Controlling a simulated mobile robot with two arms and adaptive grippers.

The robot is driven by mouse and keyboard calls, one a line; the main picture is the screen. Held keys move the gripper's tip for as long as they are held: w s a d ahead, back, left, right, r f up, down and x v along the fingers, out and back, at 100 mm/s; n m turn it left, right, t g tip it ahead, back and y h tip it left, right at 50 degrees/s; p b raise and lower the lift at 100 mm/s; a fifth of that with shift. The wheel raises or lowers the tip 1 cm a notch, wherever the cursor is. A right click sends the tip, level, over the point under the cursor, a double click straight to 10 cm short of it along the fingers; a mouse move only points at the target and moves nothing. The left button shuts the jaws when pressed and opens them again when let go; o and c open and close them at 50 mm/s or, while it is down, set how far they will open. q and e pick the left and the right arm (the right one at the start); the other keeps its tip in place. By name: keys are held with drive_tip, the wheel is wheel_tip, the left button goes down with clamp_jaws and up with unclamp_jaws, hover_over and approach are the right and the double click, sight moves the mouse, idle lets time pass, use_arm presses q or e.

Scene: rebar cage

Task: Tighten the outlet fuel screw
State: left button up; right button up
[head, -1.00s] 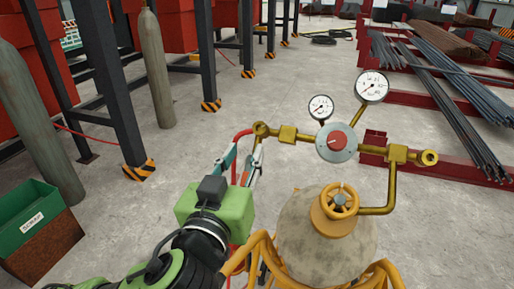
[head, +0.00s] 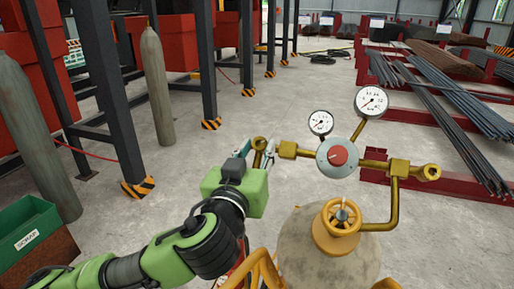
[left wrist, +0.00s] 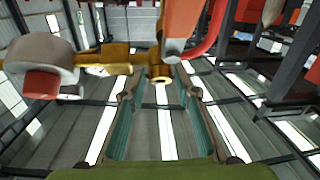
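The brass gas regulator has a round grey body with a red knob (head: 338,155). Its brass outlet arm (head: 287,150) points left. The outlet screw end is largely covered by my left gripper (head: 263,150) in the head view. In the left wrist view the brass outlet fitting (left wrist: 160,73) lies ahead, between the lines of the teal fingers (left wrist: 160,98). The fingers are apart and open; I cannot tell whether they touch the fitting. A red hose (left wrist: 208,35) hangs by the fitting. My right gripper is not in view.
Two gauges (head: 371,101) stand above the regulator. A brass valve wheel (head: 341,217) tops the tank (head: 310,250) below, in a yellow frame. Grey cylinders (head: 158,85) and dark posts stand at left, a green box (head: 28,232) at lower left, rebar racks (head: 455,105) at right.

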use_arm(q)
clamp_jaws()
drive_tip(key=m+h, duration=0.1)
drive_tip(key=m, duration=0.1)
drive_tip(key=shift+a+m+h+p, duration=0.2)
drive_tip(key=shift+m+h+p, duration=0.1)
drive_tip(key=shift+h, duration=0.1)
drive_tip(key=shift+w+a+r+m+g+h+p, duration=0.15)
drive_tip(key=shift+m+g+h+p, duration=0.5)
drive_tip(key=shift+m, duration=0.45)
drive_tip(key=m+g+h+p, duration=0.1)
drive_tip(key=m+p, duration=0.2)
drive_tip(key=m+g+h+p, duration=0.1)
drive_tip(key=m+g+p, duration=0.1)
drive_tip(key=m+p, duration=0.1)
drive_tip(key=m+g+h+p, duration=0.1)
drive_tip(key=m+h+p, duration=0.1)
drive_tip(key=m+p, duration=0.1)
drive_tip(key=shift+w+a+r+g+p, duration=0.3)
drive_tip(key=shift+a+r+p, duration=0.1)
drive_tip(key=shift+p, duration=0.3)
drive_tip(key=shift+f+m+g+h+p, duration=0.2)
drive_tip(key=shift+m+g+h+p, duration=0.15)
drive_tip(key=shift+m+g+p, duration=0.8)
drive_tip(key=shift+m+p, duration=0.25)
drive_tip(key=shift+p, duration=0.1)
